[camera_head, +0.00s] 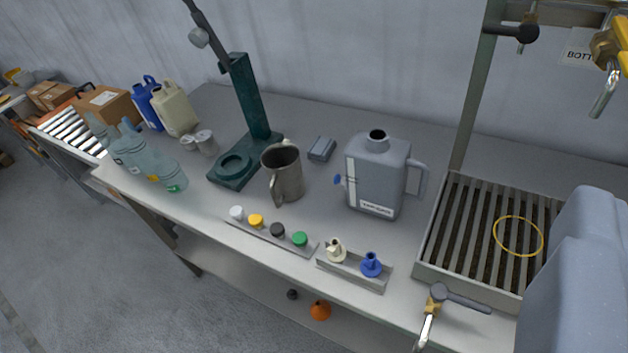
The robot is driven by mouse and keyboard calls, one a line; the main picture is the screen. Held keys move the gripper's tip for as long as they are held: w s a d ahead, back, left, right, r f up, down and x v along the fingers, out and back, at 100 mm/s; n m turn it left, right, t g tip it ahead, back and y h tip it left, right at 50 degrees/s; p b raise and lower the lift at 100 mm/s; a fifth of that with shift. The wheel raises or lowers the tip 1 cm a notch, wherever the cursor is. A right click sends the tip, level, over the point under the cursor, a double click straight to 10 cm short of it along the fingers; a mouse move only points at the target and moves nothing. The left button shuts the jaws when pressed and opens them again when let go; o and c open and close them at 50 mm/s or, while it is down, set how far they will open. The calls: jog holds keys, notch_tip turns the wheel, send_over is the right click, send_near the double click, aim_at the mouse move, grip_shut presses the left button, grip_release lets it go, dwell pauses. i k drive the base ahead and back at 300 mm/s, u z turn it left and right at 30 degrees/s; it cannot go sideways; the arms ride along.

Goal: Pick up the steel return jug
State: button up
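The steel return jug (287,178) stands upright on the grey bench (330,205) near the middle of the picture. It is a dull metal open-topped jug, dark inside, with its handle on the near side, facing the front edge. It stands just right of the base of a green stand (240,120) and left of a grey canister (375,175). Nothing hides the jug from this view. My gripper is not visible in the picture.
A rack of coloured caps (270,235) and a funnel tray (355,272) lie in front of the jug. A slatted drain tray (485,225) is right. A large blue-grey shape (580,280) fills the lower right corner.

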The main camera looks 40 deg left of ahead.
aim_at(281, 164)
jog(key=z, duration=2.2)
jog(key=k, duration=1.9)
jog(key=u, duration=1.5)
jog(key=i, duration=1)
jog(key=z, duration=0.1)
